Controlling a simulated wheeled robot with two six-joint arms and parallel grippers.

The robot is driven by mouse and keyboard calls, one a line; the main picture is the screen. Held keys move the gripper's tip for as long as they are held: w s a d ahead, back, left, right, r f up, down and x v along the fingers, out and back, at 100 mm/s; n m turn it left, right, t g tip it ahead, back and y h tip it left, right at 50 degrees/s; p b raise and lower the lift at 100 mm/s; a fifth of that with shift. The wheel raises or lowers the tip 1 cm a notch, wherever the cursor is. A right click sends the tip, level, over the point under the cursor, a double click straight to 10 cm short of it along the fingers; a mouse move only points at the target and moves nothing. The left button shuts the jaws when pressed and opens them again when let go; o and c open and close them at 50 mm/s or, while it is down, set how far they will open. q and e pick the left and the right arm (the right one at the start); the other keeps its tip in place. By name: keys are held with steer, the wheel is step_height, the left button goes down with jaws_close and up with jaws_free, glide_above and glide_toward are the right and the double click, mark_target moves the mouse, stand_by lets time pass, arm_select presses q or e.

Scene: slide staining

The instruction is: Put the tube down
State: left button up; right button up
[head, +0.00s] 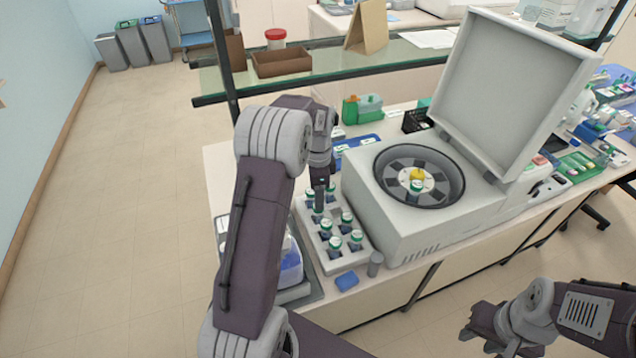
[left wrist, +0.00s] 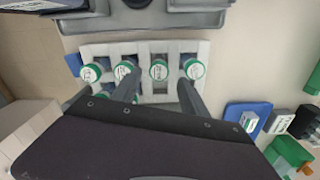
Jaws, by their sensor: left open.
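A light grey rack (head: 309,231) holds several upright tubes with green-and-white caps, such as one tube (head: 356,238). My left gripper (head: 319,197) is above the far part of the rack, pointing down, with its fingers apart. In the left wrist view, the open fingers of my left gripper (left wrist: 160,88) reach over the rack (left wrist: 142,49). One capped tube (left wrist: 158,70) shows between them, and I cannot tell whether they touch it. My left arm hides part of the rack. My right gripper (head: 484,328) is low at the right, away from the rack; its jaws are unclear.
A centrifuge (head: 400,226) with its lid (head: 515,85) raised stands right of the rack; a yellow-topped item (head: 417,175) sits in its rotor. A blue block (head: 347,281) and a grey cylinder (head: 375,264) are near the front edge. A glass shelf (head: 350,62) spans above.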

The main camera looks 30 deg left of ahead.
arm_select(q)
step_height(320, 180, up, 7)
steer(key=shift+s, duration=0.1)
stand_by(0.4)
